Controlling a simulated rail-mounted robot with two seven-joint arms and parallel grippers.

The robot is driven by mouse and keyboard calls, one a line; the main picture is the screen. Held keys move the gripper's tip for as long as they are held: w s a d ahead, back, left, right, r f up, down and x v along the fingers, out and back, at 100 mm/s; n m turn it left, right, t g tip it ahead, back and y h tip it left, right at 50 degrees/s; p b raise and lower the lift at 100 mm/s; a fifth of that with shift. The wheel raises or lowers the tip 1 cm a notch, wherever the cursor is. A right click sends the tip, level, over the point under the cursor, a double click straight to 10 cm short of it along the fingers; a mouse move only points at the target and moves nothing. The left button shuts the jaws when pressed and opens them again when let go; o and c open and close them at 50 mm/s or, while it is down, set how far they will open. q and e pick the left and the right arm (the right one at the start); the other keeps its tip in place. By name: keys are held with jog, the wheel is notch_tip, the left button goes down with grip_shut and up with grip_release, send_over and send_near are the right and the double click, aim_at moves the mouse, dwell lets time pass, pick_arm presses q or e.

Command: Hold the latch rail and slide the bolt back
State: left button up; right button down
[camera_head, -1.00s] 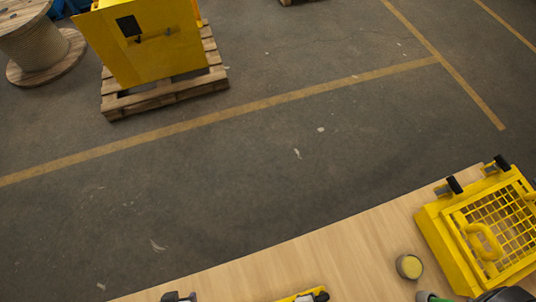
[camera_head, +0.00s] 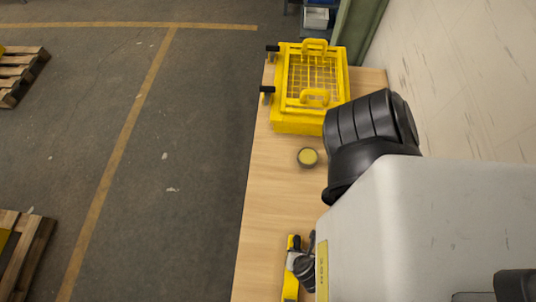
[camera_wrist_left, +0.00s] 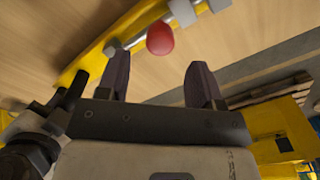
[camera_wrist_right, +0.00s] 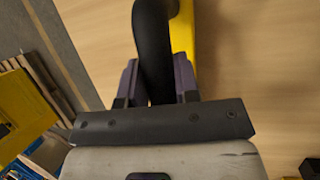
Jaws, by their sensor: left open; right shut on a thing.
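The yellow latch rail (camera_wrist_left: 130,35) lies on the wooden table and carries a metal bolt (camera_wrist_left: 183,12) with a red knob (camera_wrist_left: 160,38). My left gripper (camera_wrist_left: 158,80) is open. In the left wrist view the red knob shows beyond and between its fingertips, apart from both. My right gripper (camera_wrist_right: 157,78) is shut on a black handle (camera_wrist_right: 153,40) at the rail; the yellow rail also shows behind it (camera_wrist_right: 183,35). In the head view part of the rail (camera_head: 290,285) shows at the bottom, and my arm hides the rest.
A yellow mesh guard (camera_head: 283,122) with two handles stands at the table's far end. A small round tin (camera_head: 307,157) sits nearer on the table (camera_head: 262,205). The table's left edge meets open floor. A yellow machine (camera_wrist_right: 22,115) stands off the table.

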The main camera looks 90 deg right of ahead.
pick_arm(q)
notch_tip(320, 180, down, 7)
jog(key=shift+f, duration=0.2)
dwell(0.3)
jog(key=shift+c, duration=0.3)
grip_shut()
